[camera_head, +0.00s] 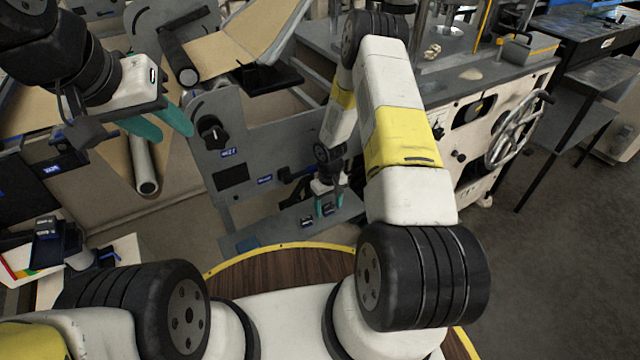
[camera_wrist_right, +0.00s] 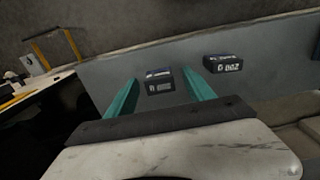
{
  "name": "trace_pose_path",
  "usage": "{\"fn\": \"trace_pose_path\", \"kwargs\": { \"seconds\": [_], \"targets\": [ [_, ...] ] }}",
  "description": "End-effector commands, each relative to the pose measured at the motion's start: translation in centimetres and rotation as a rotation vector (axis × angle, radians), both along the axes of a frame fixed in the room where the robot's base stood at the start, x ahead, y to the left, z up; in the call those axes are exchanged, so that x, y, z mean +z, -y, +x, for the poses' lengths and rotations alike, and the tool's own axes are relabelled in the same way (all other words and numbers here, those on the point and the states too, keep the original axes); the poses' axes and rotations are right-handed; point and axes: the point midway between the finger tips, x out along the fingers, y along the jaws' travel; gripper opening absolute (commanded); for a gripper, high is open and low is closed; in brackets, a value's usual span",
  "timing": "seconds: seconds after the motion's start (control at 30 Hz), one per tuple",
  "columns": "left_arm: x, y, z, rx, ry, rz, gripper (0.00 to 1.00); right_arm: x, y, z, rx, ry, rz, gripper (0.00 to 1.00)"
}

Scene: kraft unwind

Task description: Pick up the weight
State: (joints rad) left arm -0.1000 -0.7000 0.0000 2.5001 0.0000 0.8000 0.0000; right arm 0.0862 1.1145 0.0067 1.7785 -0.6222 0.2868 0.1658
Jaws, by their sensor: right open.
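Two small dark blocks with pale labels, which look like weights, lie on a grey metal shelf (camera_head: 285,225). One weight (camera_wrist_right: 159,86) is seen between the two teal fingers of my right gripper (camera_wrist_right: 160,76) in the right wrist view; its label is too blurred to read. The other weight (camera_wrist_right: 223,64) lies to the right, outside the fingers, its label upside down. In the head view the weights (camera_head: 307,222) are small, close by my right gripper (camera_head: 325,204). The right gripper is open; I cannot tell its exact height above the shelf. My left gripper (camera_head: 159,124) is open and empty, at upper left.
A grey machine plate with a black knob (camera_head: 212,133) rises behind the shelf. A cream cabinet with a handwheel (camera_head: 510,140) stands at right. The floor at far right is clear.

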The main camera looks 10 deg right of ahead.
Motion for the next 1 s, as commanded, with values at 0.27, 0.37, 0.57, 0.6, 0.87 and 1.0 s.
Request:
{"fn": "trace_pose_path", "kwargs": {
  "seconds": [0.27,0.37,0.57,0.6,0.87,1.0],
  "targets": [
    [0.0,0.0,0.0,0.000,0.000,0.000,0.36,0.0,0.0,0.0,0.000,0.000,0.000,0.42],
    [0.0,0.0,0.0,0.000,0.000,0.000,0.36,0.0,0.0,0.0,0.000,0.000,0.000,0.23],
    [0.0,0.0,0.0,0.000,0.000,0.000,0.36,0.0,0.0,0.0,0.000,0.000,0.000,0.00],
    [0.0,0.0,0.0,0.000,0.000,0.000,0.36,0.1,0.0,0.0,0.000,0.001,0.000,0.00],
    [0.0,0.0,0.0,0.000,0.000,0.000,0.36,0.2,0.0,0.1,0.000,0.001,0.000,0.00],
    [0.0,0.0,0.0,0.000,0.000,0.000,0.36,1.1,0.0,0.1,-0.001,0.002,0.000,0.00]
  ]
}}
